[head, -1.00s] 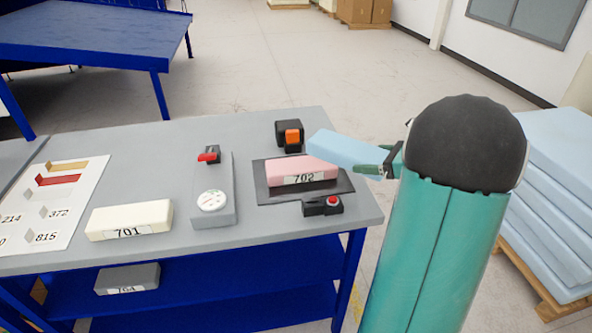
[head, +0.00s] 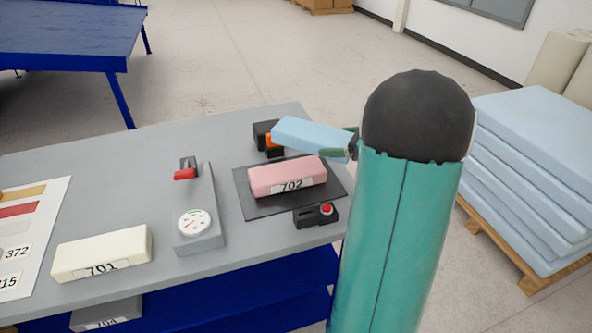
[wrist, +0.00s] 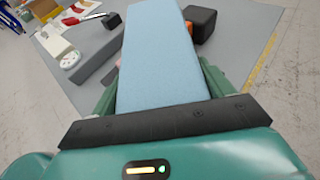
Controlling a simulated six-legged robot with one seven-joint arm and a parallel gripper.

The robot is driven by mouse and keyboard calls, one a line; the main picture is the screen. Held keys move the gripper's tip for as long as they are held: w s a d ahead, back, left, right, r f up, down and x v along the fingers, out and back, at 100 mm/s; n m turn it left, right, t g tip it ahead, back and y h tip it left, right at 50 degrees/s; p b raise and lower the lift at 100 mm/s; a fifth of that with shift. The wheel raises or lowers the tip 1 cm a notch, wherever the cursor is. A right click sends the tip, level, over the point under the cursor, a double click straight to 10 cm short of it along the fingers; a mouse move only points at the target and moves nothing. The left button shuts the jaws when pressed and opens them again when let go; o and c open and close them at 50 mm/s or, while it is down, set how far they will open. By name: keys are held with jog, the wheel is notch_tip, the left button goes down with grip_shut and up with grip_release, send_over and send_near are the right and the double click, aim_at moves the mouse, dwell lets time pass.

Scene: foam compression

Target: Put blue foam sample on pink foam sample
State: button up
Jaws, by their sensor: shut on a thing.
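The blue foam sample (head: 308,138) is a light blue block held in my gripper (head: 345,147) by its right end. It hangs in the air above and just behind the pink foam sample. In the wrist view the blue block (wrist: 160,60) fills the middle, between the green fingers of my gripper (wrist: 163,92). The pink foam sample (head: 287,177), labelled 702, lies on a dark plate (head: 265,210) near the right end of the grey table. In the wrist view the blue block hides most of it.
A black device with an orange part (head: 264,139) stands behind the plate. A box with a red button (head: 316,216) sits in front. A grey gauge unit (head: 200,232) and a cream block labelled 701 (head: 103,254) are to the left. Blue foam sheets (head: 525,180) are stacked at right.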

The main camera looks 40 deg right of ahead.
jog(key=w+d+f, duration=0.2)
jog(key=d+f, duration=0.1)
jog(key=w+d+f, duration=0.2)
jog(key=w+d, duration=0.1)
jog(key=w+d+f, duration=0.2)
jog(key=d+f, duration=0.1)
jog(key=d, duration=0.1)
jog(key=shift+w+f, duration=0.2)
jog(key=shift+f, duration=0.15)
jog(key=shift+w+d+f, duration=0.25)
jog(key=shift+w+f, duration=0.05)
jog(key=shift+f, duration=1.7)
jog(key=shift+f, duration=0.15)
jog(key=o, duration=0.9)
jog(key=v, duration=1.2)
jog(key=shift+r, duration=0.2)
